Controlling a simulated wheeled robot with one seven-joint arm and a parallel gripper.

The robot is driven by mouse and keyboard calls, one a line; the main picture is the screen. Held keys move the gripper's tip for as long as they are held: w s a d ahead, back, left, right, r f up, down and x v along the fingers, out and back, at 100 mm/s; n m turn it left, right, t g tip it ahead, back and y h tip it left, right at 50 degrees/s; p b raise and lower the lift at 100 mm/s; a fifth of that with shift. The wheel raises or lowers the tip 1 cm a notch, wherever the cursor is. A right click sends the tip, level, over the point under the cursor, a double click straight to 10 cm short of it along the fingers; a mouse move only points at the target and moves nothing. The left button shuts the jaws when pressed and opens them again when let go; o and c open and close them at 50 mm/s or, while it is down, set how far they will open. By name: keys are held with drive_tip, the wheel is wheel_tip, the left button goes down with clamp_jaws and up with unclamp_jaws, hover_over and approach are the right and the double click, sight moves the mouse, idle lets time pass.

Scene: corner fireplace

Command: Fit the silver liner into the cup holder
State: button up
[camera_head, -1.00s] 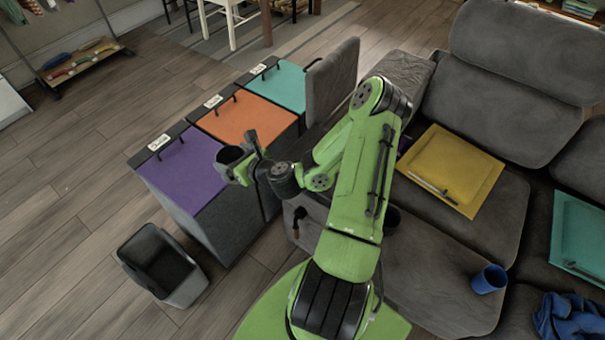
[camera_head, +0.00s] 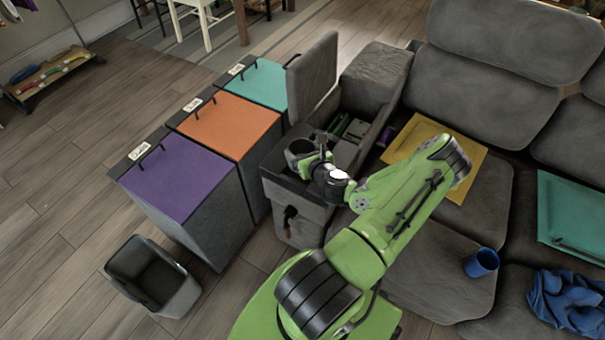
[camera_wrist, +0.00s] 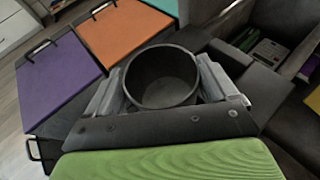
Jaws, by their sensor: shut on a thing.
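The liner (camera_wrist: 162,66) is a round, open-topped, dark grey metallic cup in the wrist view. My gripper (camera_head: 308,158) is shut on it, with one finger on each side in the wrist view. In the head view the liner (camera_head: 298,147) is upright, over the front part of the sofa's armrest console (camera_head: 290,188). I cannot tell how far it is above the console top. The cup holder itself does not show clearly; the liner and gripper cover that part of the console.
Behind the gripper, the console's open compartment (camera_head: 345,135) holds small items, with its lid (camera_head: 312,75) raised. Purple (camera_head: 178,175), orange (camera_head: 230,122) and teal (camera_head: 258,85) lidded bins stand to the left. A dark waste bin (camera_head: 152,275) stands on the floor. A blue cup (camera_head: 481,263) is on the sofa.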

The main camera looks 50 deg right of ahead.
wheel_tip(320, 180, down, 7)
drive_tip(key=b, duration=0.3)
drive_tip(key=shift+f, duration=0.2)
drive_tip(key=shift+r, duration=0.2)
drive_tip(key=o, duration=1.1)
drive_tip(key=shift+f, duration=0.2)
drive_tip(key=shift+r, duration=0.2)
drive_tip(key=p+v, duration=0.4)
drive_tip(key=v, duration=0.7)
drive_tip(key=w+a+r+n+g+y, duration=0.35)
drive_tip(key=a+r+n+y, duration=0.2)
drive_tip(key=a+n, duration=0.6)
drive_tip(key=w+a+r+n+g+y, duration=0.35)
drive_tip(key=a+r+n+y, duration=0.2)
drive_tip(key=n, duration=1.15)
drive_tip(key=s+a+r+n+h, duration=0.1)
drive_tip(key=s+a+r+n, duration=0.2)
drive_tip(key=r, duration=0.3)
drive_tip(key=s+a+r+n+h, duration=0.1)
drive_tip(key=s+a+r+n, duration=0.2)
drive_tip(key=a+r+n, duration=0.2)
drive_tip(key=s+a+r+n+t+h, duration=0.1)
drive_tip(key=s+a+r+n, duration=0.3)
drive_tip(key=r, duration=0.4)
drive_tip(key=shift+a+r+n+h, duration=0.2)
drive_tip(key=shift+r+n+h, duration=0.25)
drive_tip(key=shift+n, duration=0.4)
